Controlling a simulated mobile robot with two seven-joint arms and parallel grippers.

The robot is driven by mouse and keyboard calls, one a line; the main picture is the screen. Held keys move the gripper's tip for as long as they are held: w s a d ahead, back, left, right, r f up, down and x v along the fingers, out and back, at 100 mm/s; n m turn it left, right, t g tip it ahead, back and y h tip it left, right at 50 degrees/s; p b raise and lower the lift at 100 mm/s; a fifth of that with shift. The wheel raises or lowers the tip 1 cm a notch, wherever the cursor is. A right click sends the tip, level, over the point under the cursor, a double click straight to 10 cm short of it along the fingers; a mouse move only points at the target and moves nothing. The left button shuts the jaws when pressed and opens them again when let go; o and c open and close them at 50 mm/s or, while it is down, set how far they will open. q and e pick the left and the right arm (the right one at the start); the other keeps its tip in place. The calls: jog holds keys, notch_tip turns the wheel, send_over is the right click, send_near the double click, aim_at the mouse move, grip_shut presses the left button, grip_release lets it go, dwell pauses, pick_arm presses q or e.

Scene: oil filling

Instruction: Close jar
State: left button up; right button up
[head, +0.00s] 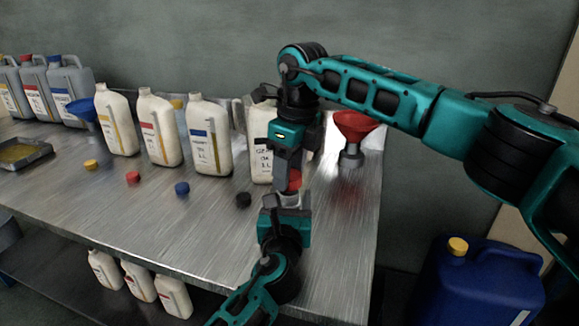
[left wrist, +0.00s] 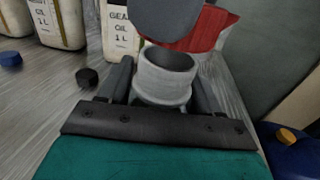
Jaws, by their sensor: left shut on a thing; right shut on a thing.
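My left gripper (head: 286,206), reaching up from the bottom of the head view, is shut on a small grey jar (left wrist: 167,78). In the left wrist view the jar stands upright between the fingers with its round mouth open. My right gripper (head: 288,174) points down just above the jar and is shut on a red lid (head: 294,181), mostly hidden by its fingers. The lid looks apart from the jar. A red shape (left wrist: 214,30) shows behind the right gripper in the left wrist view; I cannot tell whether it is lid or funnel.
Several white oil bottles (head: 209,135) stand behind, one close behind my right gripper. A red funnel (head: 355,125) stands at the back right. Loose caps, including a black cap (head: 243,199) and a blue cap (head: 181,188), lie on the metal table (head: 120,215).

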jog(key=shift+f, duration=0.15)
jog(key=shift+f, duration=0.75)
jog(key=shift+f, duration=0.6)
